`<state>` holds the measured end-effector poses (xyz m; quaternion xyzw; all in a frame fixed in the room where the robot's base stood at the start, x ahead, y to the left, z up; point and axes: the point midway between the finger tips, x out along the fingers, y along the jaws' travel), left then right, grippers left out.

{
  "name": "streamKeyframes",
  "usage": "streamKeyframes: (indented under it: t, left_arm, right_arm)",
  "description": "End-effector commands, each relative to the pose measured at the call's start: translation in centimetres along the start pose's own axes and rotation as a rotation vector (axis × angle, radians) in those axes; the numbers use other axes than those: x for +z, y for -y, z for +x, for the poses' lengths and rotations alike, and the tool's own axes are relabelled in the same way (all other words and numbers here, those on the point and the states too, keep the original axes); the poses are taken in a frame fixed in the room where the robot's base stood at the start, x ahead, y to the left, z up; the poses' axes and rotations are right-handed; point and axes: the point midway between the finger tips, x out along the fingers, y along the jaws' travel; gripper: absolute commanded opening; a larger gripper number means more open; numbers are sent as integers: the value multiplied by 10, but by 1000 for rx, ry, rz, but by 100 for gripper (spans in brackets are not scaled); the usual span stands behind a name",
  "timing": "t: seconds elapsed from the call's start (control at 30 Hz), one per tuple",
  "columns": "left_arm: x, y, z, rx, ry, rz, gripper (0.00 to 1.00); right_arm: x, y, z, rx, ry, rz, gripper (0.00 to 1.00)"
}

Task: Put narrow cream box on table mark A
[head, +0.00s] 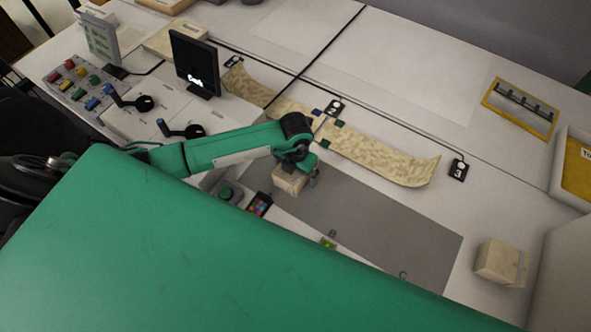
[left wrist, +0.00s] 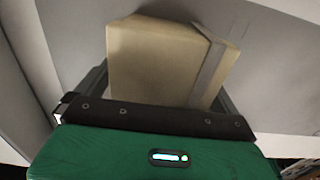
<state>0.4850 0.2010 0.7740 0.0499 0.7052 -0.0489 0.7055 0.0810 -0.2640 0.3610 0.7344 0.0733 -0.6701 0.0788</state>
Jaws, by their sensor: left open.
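A cream box (head: 288,182) stands at the left part of the grey mat (head: 385,225), under my left gripper (head: 297,171). In the left wrist view the cream box (left wrist: 155,62), with a grey strap near its right side, lies between the fingers of my left gripper (left wrist: 160,88). The gripper is open, with a finger beside each side of the box; contact cannot be told. Marks B (head: 332,233) and C (head: 402,275) show on the mat; mark A is not visible. A second cream box (head: 502,262) stands right of the mat. My right gripper is not in view.
A green button box (head: 230,192) and a small dark tray (head: 259,205) stand left of the mat. Behind it lies a long curved beige strip (head: 375,158) with numbered black tags. A small black screen (head: 194,62) stands at back left. The mat's right part is clear.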

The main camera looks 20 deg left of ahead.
Motion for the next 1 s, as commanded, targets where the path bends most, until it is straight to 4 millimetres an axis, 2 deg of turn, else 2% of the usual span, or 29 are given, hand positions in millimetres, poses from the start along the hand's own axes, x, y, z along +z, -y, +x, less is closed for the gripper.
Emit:
streamKeyframes:
  t: [0.17, 0.23, 0.5, 0.7, 0.83, 1.0]
  left_arm:
    - [1, 0, -8, 0, 2, 1, 99]
    - [1, 0, -18, -1, 4, 2, 99]
    - [1, 0, -76, 0, 6, 2, 99]
    - [1, 0, -109, 0, 2, 0, 99]
    - [0, 0, -120, 1, 1, 0, 99]
    - [0, 0, -123, 0, -1, 0, 99]
  right_arm:
    - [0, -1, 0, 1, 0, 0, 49]
    - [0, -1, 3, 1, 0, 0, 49]
    - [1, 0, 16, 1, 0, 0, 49]
    - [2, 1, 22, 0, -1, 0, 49]
    - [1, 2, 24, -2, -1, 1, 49]
    - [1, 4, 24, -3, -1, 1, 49]
